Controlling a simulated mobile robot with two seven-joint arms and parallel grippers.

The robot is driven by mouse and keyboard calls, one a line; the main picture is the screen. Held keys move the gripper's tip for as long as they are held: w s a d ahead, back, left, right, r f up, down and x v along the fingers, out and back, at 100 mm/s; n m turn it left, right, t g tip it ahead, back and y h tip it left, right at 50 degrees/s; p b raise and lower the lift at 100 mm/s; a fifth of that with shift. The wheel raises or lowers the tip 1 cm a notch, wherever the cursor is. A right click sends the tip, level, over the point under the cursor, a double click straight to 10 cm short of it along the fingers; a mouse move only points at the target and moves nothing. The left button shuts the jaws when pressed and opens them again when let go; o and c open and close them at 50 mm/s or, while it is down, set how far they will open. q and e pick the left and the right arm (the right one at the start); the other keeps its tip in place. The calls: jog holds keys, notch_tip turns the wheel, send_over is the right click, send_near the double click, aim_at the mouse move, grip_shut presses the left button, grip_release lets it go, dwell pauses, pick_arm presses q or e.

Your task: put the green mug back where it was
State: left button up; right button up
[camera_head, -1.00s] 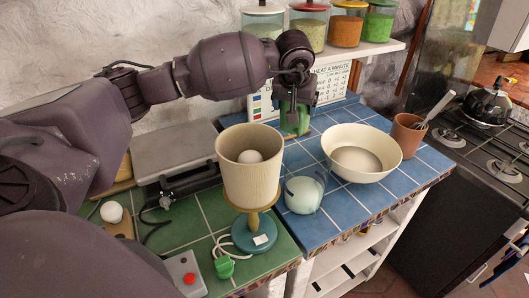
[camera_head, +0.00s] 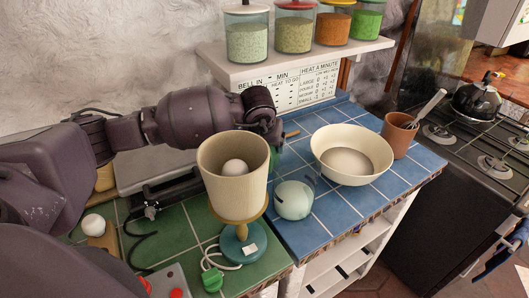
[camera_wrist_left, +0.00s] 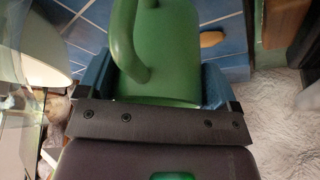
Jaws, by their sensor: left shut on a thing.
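The green mug (camera_wrist_left: 172,45) fills the middle of the left wrist view, with its handle toward the left. My left gripper (camera_wrist_left: 158,85) is shut on it, a blue finger on each side. Blue tiles show beyond the mug; I cannot tell whether it touches them. In the head view my left gripper (camera_head: 274,142) is behind the lamp, above the back of the counter, and the mug is mostly hidden there. My right gripper is not in view.
A lamp (camera_head: 232,175) with a white ball in its shade stands in front of my left gripper. A pale round pot (camera_head: 294,200), a cream bowl (camera_head: 352,140) and a brown pot (camera_head: 400,135) stand to the right. A shelf with jars (camera_head: 290,62) is above.

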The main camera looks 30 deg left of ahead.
pick_arm(q)
jog(key=shift+f, duration=1.6)
jog(key=shift+f, duration=0.2)
jog(key=o, duration=1.2)
jog(key=shift+r, duration=0.1)
jog(key=shift+v, duration=3.85)
